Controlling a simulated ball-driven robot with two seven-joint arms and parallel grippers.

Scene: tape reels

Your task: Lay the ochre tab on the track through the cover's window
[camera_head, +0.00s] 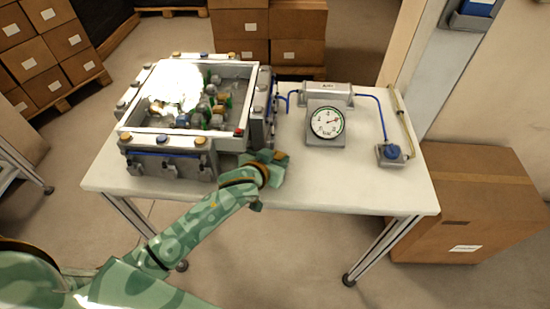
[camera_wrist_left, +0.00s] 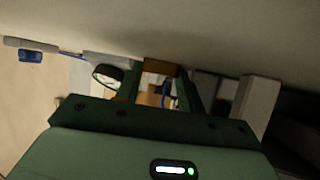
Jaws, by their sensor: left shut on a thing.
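My left gripper (camera_head: 268,168) is just off the front right corner of the clamped box, above the table's front part. In the left wrist view, my left gripper (camera_wrist_left: 160,75) is shut on the ochre tab (camera_wrist_left: 160,66), a small brown-ochre block between its fingertips. I cannot make out the window's opening or the track. My right gripper is not in view.
A pressure gauge (camera_head: 326,123) stands right of the box, with a grey cylinder unit (camera_head: 325,93) behind it. A blue-knobbed valve (camera_head: 391,153) sits farther right on a blue hose. The white table (camera_head: 340,185) is clear at its front right.

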